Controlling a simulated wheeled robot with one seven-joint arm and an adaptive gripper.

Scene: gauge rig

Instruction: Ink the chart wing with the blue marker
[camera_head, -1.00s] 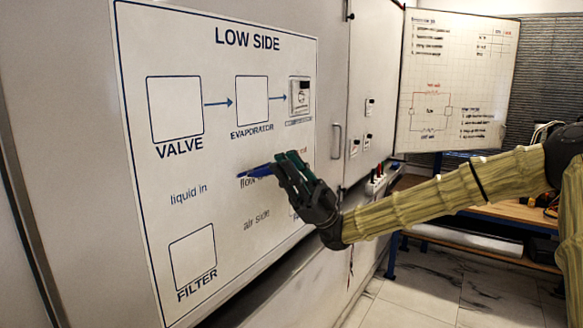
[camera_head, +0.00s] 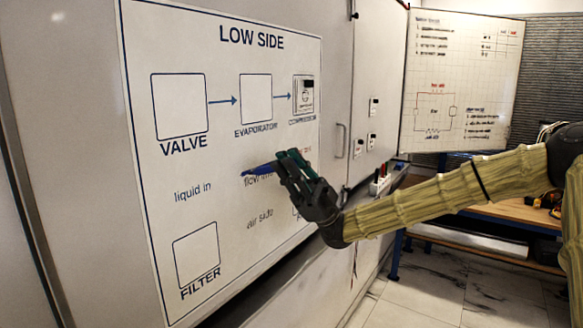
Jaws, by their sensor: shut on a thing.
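The chart wing (camera_head: 225,215) is a white panel headed LOW SIDE on the left, with outlined boxes marked VALVE, EVAPORATOR and FILTER and a box at the upper right. Arrows link the top boxes. My gripper (camera_head: 287,168) is shut on the blue marker (camera_head: 260,170) in front of the chart's middle right. I cannot tell whether the tip touches the panel. My fingers hide part of the marker and of the lettering behind.
A marker rack (camera_head: 380,185) sits on the cabinet to the right. A second whiteboard (camera_head: 460,80) with a circuit sketch stands at the back right. A workbench (camera_head: 510,212) with tools is below it. A door handle (camera_head: 339,141) juts out beside the chart.

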